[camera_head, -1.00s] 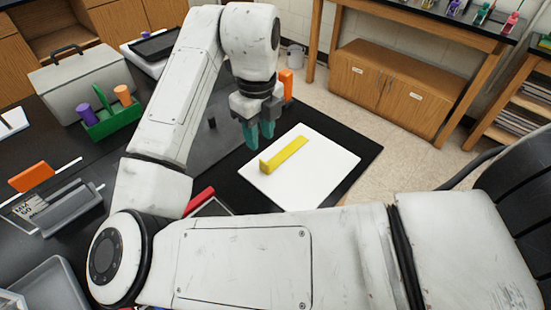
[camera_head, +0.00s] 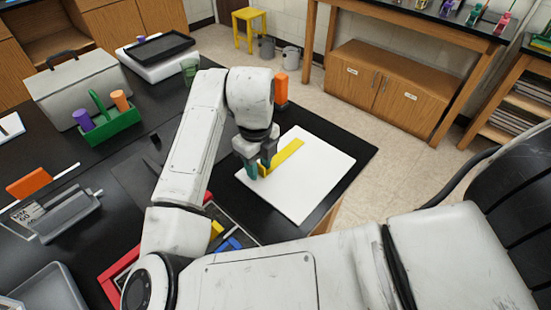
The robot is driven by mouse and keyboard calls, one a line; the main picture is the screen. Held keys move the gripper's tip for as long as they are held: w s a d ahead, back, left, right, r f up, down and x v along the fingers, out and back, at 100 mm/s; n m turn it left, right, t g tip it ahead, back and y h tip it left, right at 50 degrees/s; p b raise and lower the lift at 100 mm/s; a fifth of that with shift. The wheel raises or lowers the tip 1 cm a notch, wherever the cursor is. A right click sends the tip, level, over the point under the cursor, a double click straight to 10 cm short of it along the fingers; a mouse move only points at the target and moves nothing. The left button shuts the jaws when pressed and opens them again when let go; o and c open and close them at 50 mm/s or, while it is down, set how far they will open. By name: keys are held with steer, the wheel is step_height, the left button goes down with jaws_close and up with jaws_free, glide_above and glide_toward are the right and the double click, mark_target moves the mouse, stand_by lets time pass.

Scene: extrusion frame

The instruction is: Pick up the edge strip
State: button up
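The yellow edge strip (camera_head: 285,154) lies on a white board (camera_head: 312,185) on the black bench. Its near-left end has a raised lip. My gripper (camera_head: 260,166), with teal fingertips, is down at that near-left end. Its fingers are apart, with yellow showing between the fingertips. The fingers partly hide this end, and I cannot tell whether they touch the strip. The rest of the strip lies free on the board.
An orange cylinder (camera_head: 281,90) stands behind my gripper. A green caddy (camera_head: 107,121), a grey toolbox (camera_head: 75,88) and a green cup (camera_head: 189,70) stand farther left. A red-edged tray (camera_head: 118,275) lies near my arm. The bench ends right of the board.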

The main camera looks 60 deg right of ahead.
steer(key=shift+c, duration=0.4)
jaws_close()
steer(key=shift+r, duration=0.15)
